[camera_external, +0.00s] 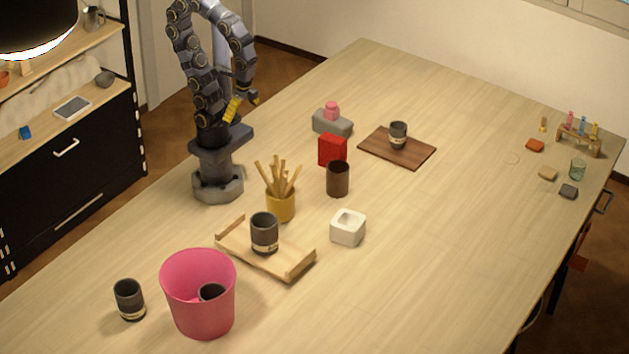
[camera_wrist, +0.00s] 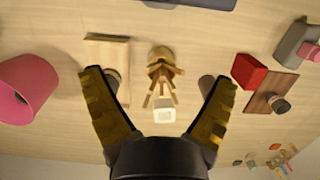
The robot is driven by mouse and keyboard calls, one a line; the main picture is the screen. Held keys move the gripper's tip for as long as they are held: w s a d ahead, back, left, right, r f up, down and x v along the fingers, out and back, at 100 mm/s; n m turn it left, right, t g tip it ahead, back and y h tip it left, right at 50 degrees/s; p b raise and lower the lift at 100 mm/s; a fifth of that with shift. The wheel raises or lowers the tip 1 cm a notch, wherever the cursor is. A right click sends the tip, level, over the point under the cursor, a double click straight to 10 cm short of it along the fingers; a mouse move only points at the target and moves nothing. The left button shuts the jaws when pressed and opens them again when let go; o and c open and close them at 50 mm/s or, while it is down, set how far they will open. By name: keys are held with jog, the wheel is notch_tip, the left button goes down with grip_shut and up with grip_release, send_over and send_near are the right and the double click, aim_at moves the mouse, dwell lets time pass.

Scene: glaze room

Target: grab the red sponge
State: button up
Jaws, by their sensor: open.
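A bright red block (camera_external: 332,150), the reddest block-shaped thing here, stands upright on the table between a grey block and a dark brown cup; its texture is too small to confirm a sponge. It also shows in the wrist view (camera_wrist: 248,71), right of the right finger. A smaller flat orange-red piece (camera_external: 535,145) lies at the far right of the table. My gripper (camera_external: 236,106) is raised near my base, left of the red block and well apart from it. In the wrist view its yellow-padded fingers (camera_wrist: 160,77) are spread wide with nothing held.
The dark brown cup (camera_external: 338,179) stands close in front of the red block. The grey block with a pink top (camera_external: 332,122) is behind it. A yellow pot of sticks (camera_external: 280,203) and a white square dish (camera_external: 348,227) are nearer. The table's right middle is clear.

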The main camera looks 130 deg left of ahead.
jog(key=w+a+f, duration=0.3)
jog(key=w+a, duration=0.4)
jog(key=w, duration=0.2)
jog(key=t, duration=0.2)
send_over(332, 138)
jog(key=shift+n, duration=0.4)
notch_tip(332, 138, down, 13)
jog(key=shift+a, duration=0.15)
jog(key=shift+f, duration=0.85)
notch_tip(332, 138, down, 6)
jog(key=shift+r, duration=0.1)
jog(key=c, duration=1)
